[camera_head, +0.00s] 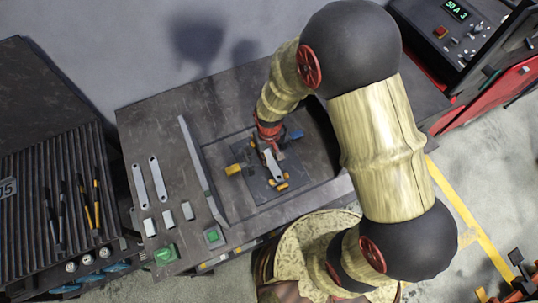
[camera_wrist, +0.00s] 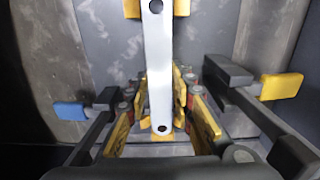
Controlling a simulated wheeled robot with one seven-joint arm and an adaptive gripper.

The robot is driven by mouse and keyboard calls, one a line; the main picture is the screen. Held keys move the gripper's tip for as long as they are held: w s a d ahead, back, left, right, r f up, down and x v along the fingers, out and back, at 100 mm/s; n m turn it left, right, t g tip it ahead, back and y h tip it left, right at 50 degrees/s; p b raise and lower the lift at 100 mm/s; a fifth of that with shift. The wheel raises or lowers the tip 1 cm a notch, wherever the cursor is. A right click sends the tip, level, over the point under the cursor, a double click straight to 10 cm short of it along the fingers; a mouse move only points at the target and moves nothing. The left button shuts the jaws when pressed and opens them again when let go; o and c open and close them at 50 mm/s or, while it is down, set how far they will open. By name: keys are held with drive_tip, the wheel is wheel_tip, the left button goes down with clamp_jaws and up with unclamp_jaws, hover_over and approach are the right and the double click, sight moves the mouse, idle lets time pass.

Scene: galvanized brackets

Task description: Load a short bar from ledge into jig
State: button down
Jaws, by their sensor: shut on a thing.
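A pale metal bar (camera_head: 272,164) with a hole at each end is in my gripper (camera_head: 267,143). In the wrist view the bar (camera_wrist: 160,65) runs straight away from my gripper (camera_wrist: 161,112), whose yellow-padded fingers close on its near part. The jig (camera_head: 251,184) is a dark plate under the bar. The bar's far end lies between two yellow blocks (camera_wrist: 132,8) of the jig. A blue-tipped clamp handle (camera_head: 294,135) and a yellow-tipped one (camera_head: 233,169) stand out to either side. I cannot tell whether the bar rests fully on the plate.
Two longer bars (camera_head: 140,186) and several short plates (camera_head: 149,227) lie on the table's left part. A raised strip (camera_head: 197,160) divides them from the jig. Green items (camera_head: 165,253) sit at the front left. A control panel (camera_head: 455,30) stands at the upper right.

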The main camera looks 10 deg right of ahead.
drive_tip(key=shift+f, duration=0.25)
drive_tip(key=c, duration=1.5)
unclamp_jaws()
drive_tip(key=shift+c, duration=0.2)
drive_tip(key=s+d+r+m+t+p, duration=0.1)
drive_tip(key=d+r+t, duration=0.15)
drive_tip(key=r, duration=1.25)
drive_tip(key=s+d+r+m+t+p, duration=0.15)
drive_tip(key=d+r, duration=0.25)
drive_tip(key=r, duration=1.1)
drive_tip(key=s+d+r+t, duration=0.1)
drive_tip(key=s+d+r, duration=0.4)
drive_tip(key=s+r, duration=0.4)
drive_tip(key=shift+s+d+r+m+t+b, duration=0.25)
drive_tip(key=shift+s+r+m+t+b, duration=0.05)
drive_tip(key=shift+s+r+m+b, duration=0.1)
wheel_tip(320, 180, down, 10)
drive_tip(key=b, duration=0.9)
drive_tip(key=shift+r, duration=0.25)
